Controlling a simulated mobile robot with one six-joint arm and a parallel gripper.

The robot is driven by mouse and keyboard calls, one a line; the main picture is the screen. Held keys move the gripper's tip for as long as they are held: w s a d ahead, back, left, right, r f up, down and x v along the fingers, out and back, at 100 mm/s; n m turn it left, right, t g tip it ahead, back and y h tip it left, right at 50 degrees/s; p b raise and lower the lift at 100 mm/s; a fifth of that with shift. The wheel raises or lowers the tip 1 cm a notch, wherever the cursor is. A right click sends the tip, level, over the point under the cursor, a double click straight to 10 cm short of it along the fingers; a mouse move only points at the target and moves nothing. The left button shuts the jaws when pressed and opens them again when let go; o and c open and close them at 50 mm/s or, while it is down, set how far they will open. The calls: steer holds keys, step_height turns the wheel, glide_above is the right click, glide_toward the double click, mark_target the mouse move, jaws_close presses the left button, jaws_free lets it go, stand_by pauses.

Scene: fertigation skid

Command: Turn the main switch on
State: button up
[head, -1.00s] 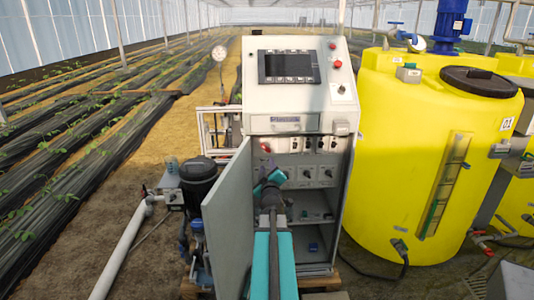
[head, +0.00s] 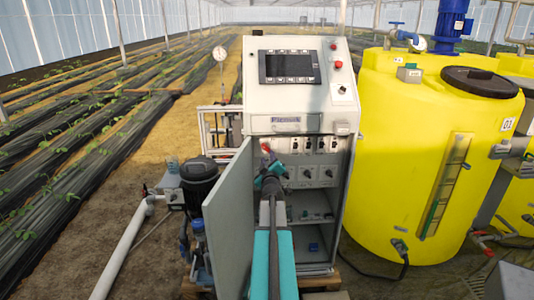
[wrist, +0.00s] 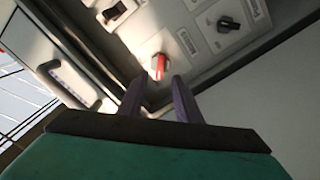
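The main switch, a red rotary knob on a light base, shows in the wrist view (wrist: 158,66) on the cabinet's inner panel. In the head view my gripper (head: 268,168) is just below the knob, inside the open cabinet.
The open cabinet door (head: 229,212) stands close to the left of my arm. Black rotary switches (head: 306,173) and small breakers sit to the right on the panel. A screen (head: 289,67) is above. A yellow tank (head: 400,160) stands right, a pump (head: 199,180) left.

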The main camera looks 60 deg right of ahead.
mark_target(267, 149)
steer(key=shift+p+x, duration=0.35)
steer(key=shift+x, duration=3.35)
